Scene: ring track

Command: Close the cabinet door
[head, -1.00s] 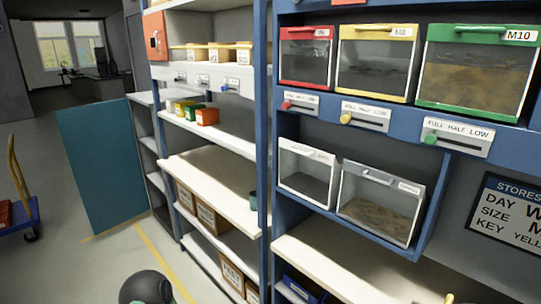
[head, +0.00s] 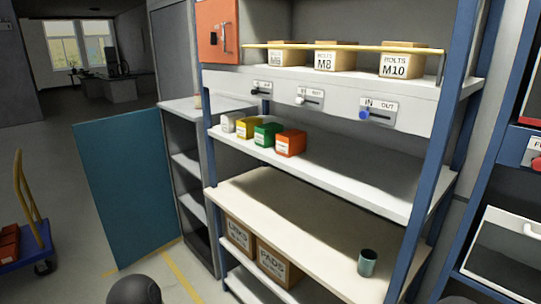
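A flat teal door (head: 130,190) stands wide open at the left. It juts out from the front of a grey cabinet (head: 203,190), whose shelves show through the open front. The door's near lower corner is close to the yellow floor line. No handle can be made out on its visible face. Neither of my grippers is in view; only dark rounded parts of my arms show at the bottom edge.
A blue-framed shelf (head: 330,185) with bolt boxes, small coloured boxes and a dark cup (head: 367,263) stands right of the cabinet. An orange wall box (head: 218,32) is above. A blue cart (head: 30,248) stands at the far left.

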